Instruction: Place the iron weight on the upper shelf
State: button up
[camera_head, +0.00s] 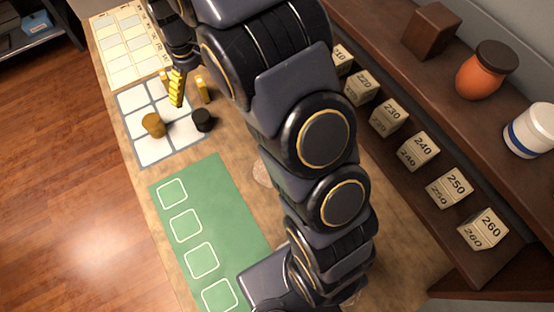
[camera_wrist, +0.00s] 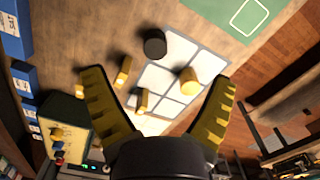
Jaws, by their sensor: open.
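A dark, short cylinder (camera_head: 202,120), which looks like the iron weight, stands on the right edge of the white grid mat (camera_head: 150,154). It also shows in the wrist view (camera_wrist: 154,43). A brass cylinder (camera_head: 154,124) stands on the mat, with slim yellow pieces (camera_head: 202,90) nearby. My gripper (camera_head: 178,86) is above the mat's far part; in the wrist view (camera_wrist: 160,80) its yellow fingers are spread and empty, with the dark cylinder apart from them. The upper shelf (camera_head: 488,118) is at the right in the head view.
The upper shelf holds a brown block (camera_head: 430,30), an orange jar (camera_head: 481,72) and a white jar (camera_head: 532,130). Numbered blocks (camera_head: 419,150) line the lower ledge. A green mat (camera_head: 212,235) with white outlines is empty. My arm crosses the middle and hides part of the table.

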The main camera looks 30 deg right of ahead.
jog(key=s+d+r+m, duration=0.1)
jog(key=s+r+m, duration=0.1)
jog(key=s+r, duration=0.7)
jog(key=s, duration=0.5)
jog(key=shift+d+r+g, duration=0.3)
jog(key=shift+d, duration=0.05)
jog(key=s, duration=0.5)
jog(key=s+r+m, duration=0.1)
jog(key=s, duration=0.4)
jog(key=s+r+m, duration=0.1)
jog(key=s, duration=0.4)
jog(key=shift+s+d+r+g, duration=0.25)
jog(key=shift+s+d+g, duration=0.05)
jog(key=shift+s, duration=0.05)
jog(key=shift+a+f, duration=0.1)
